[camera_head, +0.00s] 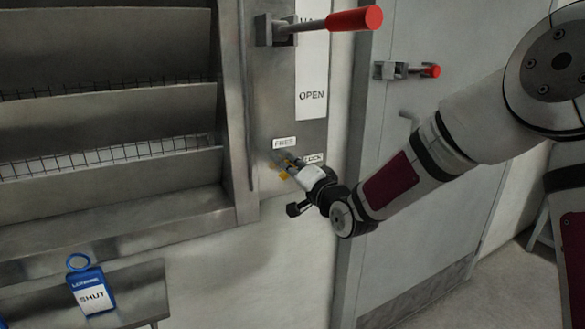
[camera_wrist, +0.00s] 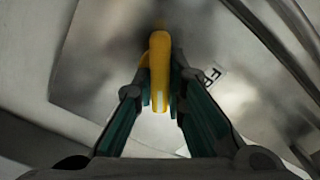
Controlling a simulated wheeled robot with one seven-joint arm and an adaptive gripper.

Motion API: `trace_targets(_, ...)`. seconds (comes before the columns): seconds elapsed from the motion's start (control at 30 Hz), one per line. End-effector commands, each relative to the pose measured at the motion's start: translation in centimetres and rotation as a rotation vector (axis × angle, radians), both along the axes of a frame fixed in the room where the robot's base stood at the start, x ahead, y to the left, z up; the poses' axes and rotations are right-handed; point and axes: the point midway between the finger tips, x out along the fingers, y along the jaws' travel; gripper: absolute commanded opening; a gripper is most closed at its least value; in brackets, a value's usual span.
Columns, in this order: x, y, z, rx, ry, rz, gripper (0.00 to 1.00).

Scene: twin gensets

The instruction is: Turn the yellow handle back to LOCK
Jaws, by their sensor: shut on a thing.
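The yellow handle (camera_wrist: 160,75) stands in the middle of the wrist view, on a grey metal panel. My gripper (camera_wrist: 160,105) has a finger on each side of it and is shut on it. In the head view my gripper (camera_head: 288,165) is at the lower part of the panel and hides most of the handle; only bits of yellow (camera_head: 284,175) show. A FREE label (camera_head: 284,142) is just above the gripper, and a LOCK label (camera_head: 314,159) is to its right. In the wrist view part of a label (camera_wrist: 215,75) shows right of the handle. The handle's exact angle is hard to tell.
A red-handled lever (camera_head: 352,19) sticks out above, by an OPEN plate (camera_head: 312,95). A grey door (camera_head: 440,140) with a smaller red-handled latch (camera_head: 430,71) is at right. A blue SHUT tag (camera_head: 91,290) is at lower left. Louvred shelves (camera_head: 100,120) fill the left.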

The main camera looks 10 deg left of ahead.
Motion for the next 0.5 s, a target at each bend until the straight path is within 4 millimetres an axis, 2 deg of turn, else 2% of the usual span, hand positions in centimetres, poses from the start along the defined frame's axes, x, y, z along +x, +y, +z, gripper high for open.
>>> trace_targets(0.5, 0.09, -0.24, -0.29, 0.363, 0.247, -0.003, 0.0)
